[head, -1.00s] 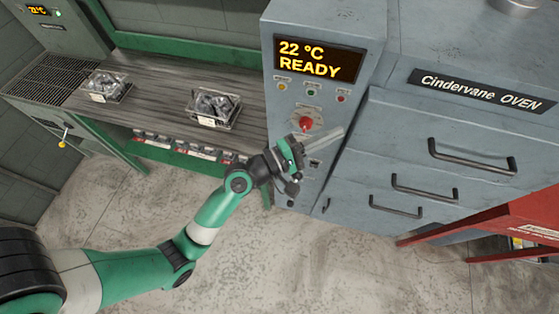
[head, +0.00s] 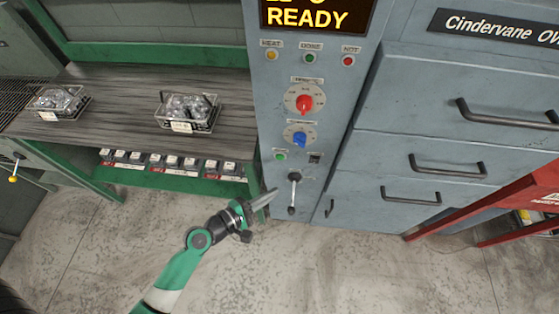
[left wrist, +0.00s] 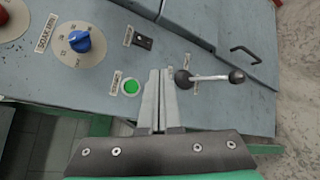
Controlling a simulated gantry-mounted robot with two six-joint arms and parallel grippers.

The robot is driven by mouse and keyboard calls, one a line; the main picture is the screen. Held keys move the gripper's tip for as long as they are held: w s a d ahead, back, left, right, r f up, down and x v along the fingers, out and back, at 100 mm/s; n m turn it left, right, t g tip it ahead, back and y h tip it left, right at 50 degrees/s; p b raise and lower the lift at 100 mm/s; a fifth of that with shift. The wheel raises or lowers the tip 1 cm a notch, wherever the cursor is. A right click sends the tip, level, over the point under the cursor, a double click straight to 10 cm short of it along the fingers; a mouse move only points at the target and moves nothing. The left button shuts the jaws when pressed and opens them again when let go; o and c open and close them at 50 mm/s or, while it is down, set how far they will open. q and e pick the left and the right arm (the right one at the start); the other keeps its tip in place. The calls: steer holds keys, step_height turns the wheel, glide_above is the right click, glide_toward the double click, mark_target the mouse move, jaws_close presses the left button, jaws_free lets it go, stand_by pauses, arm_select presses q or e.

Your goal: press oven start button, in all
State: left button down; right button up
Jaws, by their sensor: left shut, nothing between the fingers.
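The oven control panel (head: 318,100) is a grey upright face with a display reading READY. A small green button (head: 280,156) sits low on it, below the blue knob (head: 299,137); it also shows in the left wrist view (left wrist: 131,87), just left of the fingers. My left gripper (head: 271,194) is shut and empty, in front of the lower panel, below the green button and left of the lever (head: 293,192). In the left wrist view its fingertips (left wrist: 160,73) lie between the green button and the lever; contact with the panel cannot be told. My right gripper is not in view.
A red knob (head: 304,103) and a black switch (head: 315,158) are on the panel. Oven drawers with handles (head: 448,166) are to the right. A bench (head: 110,117) with two wire baskets (head: 188,113) is to the left. The floor in front is clear.

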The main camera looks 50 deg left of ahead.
mark_target(280, 157)
arm_select(q)
steer(key=shift+w, duration=0.1)
steer(key=w+a+b, duration=0.2)
steer(key=w+a, duration=0.3)
steer(key=w, duration=0.1)
steer(key=shift+w+a, duration=0.3)
steer(key=shift+w, duration=0.05)
stand_by(2.0)
steer(key=shift+w+a, duration=0.3)
steer(key=shift+w+a+b, duration=0.2)
steer(key=shift+w+b, duration=0.1)
stand_by(0.7)
steer(key=shift+s+d+r, duration=0.1)
steer(key=shift+s+d+p, duration=0.4)
steer(key=shift+s, duration=0.1)
stand_by(0.3)
